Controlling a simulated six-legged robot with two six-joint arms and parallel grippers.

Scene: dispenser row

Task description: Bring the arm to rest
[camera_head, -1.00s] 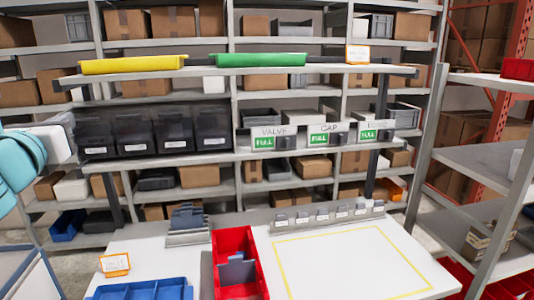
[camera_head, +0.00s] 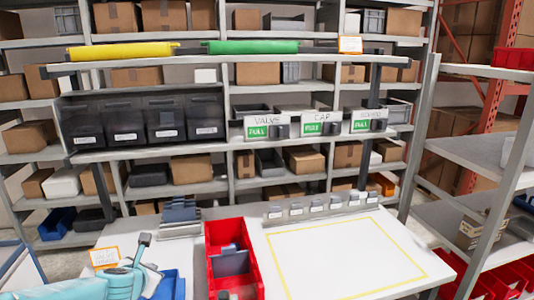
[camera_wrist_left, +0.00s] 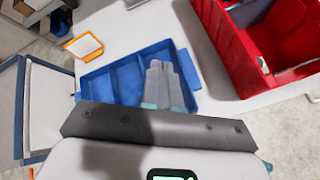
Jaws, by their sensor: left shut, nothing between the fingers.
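My left arm (camera_head: 112,282), teal, comes in at the bottom left of the head view, low over the front left of the white worktable (camera_head: 330,262). In the left wrist view my left gripper (camera_wrist_left: 160,72) is shut and empty. Its grey fingers are above the blue divided tray (camera_wrist_left: 112,72), hiding part of it; I cannot tell the height. In the head view the arm covers much of this tray (camera_head: 176,284). My right gripper is not in view.
A red bin (camera_head: 252,268) with a grey divider stands right of the blue tray. An orange-framed card (camera_head: 105,257) stands at left. The yellow-outlined area is clear. Dark dispenser bins (camera_head: 165,120) and labelled dispensers (camera_head: 322,124) line the shelf behind. Grey shelving (camera_head: 480,155) is at right.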

